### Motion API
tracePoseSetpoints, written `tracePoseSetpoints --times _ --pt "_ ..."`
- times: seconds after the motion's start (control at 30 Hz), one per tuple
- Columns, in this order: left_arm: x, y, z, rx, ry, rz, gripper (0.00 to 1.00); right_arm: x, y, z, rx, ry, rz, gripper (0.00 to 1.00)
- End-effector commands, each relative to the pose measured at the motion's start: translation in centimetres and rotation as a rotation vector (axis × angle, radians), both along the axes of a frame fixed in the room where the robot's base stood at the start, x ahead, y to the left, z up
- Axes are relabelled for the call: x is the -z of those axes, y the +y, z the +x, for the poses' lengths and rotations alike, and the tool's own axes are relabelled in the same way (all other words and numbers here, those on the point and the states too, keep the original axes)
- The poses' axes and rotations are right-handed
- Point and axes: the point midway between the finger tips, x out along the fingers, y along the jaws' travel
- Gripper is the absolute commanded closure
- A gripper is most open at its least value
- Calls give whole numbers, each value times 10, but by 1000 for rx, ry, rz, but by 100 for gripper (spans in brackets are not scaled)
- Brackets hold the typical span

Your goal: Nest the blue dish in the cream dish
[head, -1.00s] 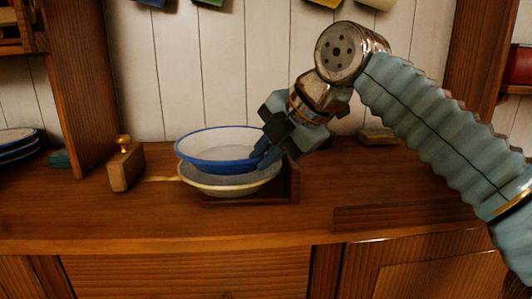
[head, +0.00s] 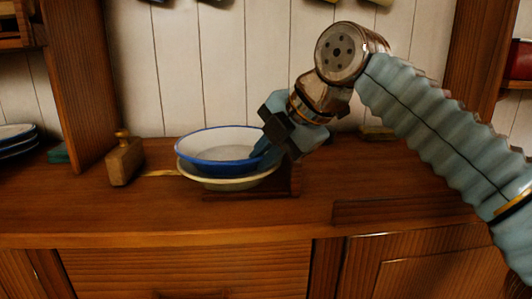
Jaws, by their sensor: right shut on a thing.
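The blue dish (head: 212,165), blue outside and white inside with a blue rim, is in the middle of the head view. It sits low over the cream dish (head: 240,184), whose rim shows below it; I cannot tell whether they touch. The cream dish rests on a dark wooden stand (head: 286,186). My right gripper (head: 262,150) is shut on the right side of the blue dish's rim. The inside of the cream dish is mostly hidden. My left gripper is not in view.
Stacked plates (head: 15,140) and a small green thing (head: 60,155) are further left. A small wooden piece (head: 378,134) lies behind my right arm. The front of the wooden counter (head: 130,215) is clear.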

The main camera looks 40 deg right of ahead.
Motion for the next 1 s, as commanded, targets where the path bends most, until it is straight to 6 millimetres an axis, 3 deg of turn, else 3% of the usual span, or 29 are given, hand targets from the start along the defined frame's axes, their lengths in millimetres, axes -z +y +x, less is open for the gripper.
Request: tracePoseSetpoints --times 0.17,0.2,0.37,1.0 --pt "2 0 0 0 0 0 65 2 0 0 0 -2 0 100" --pt "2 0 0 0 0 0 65 1 0 0 0 -2 0 82" --pt "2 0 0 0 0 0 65 2 0 0 0 0 0 58" --pt "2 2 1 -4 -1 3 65 4 0 -1 -2 8 -2 58"
